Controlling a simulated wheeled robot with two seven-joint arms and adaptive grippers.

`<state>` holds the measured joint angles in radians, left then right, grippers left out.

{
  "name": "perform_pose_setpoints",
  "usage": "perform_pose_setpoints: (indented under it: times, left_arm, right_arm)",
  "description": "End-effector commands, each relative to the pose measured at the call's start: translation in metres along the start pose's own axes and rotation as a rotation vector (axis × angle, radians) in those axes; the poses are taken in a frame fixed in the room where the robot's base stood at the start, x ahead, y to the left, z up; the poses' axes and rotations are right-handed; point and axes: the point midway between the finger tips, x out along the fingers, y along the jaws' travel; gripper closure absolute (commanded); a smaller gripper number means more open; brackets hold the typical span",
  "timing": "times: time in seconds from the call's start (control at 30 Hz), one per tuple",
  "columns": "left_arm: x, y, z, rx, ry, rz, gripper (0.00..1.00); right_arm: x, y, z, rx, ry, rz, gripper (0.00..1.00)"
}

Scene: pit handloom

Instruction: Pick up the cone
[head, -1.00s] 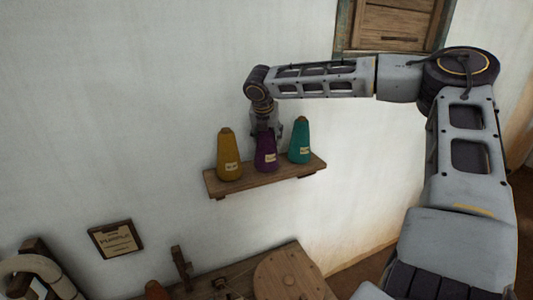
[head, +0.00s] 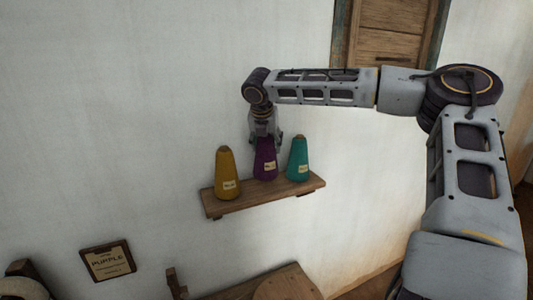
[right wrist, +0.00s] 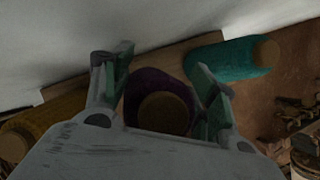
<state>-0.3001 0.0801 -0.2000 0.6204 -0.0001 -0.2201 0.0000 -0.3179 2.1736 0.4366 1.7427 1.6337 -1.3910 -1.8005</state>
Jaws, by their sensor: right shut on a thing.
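A purple cone (head: 264,162) with a pale label is upright in the middle of the wall shelf (head: 240,197), between a yellow cone (head: 227,174) and a teal cone (head: 298,160). My right gripper (head: 265,140) comes from above and is shut on the upper part of the purple cone. The cone appears slightly raised off the shelf. In the right wrist view, the two fingers (right wrist: 163,92) stand on either side of the purple cone (right wrist: 148,80), seen from its top. My left gripper is not in view.
The yellow cone (right wrist: 55,112) and teal cone (right wrist: 225,60) stand close on either side of the fingers. A sign reading PURPLE (head: 108,261) hangs at lower left. A wooden table (head: 270,283) is below. The wall above the shelf is clear.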

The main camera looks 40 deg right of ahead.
Motion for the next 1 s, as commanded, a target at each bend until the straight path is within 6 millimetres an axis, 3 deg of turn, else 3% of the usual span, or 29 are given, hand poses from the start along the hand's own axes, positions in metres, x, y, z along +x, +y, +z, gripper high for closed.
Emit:
perform_pose_setpoints:
  times: [0.27, 1.0]
  left_arm:
    - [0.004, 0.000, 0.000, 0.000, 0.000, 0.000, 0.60]
    - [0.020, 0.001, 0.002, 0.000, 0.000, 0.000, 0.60]
  right_arm:
    - [-0.026, 0.000, 0.014, 0.002, -0.002, 0.003, 0.86]
    - [-0.050, -0.035, -0.033, 0.002, -0.001, 0.004, 0.86]
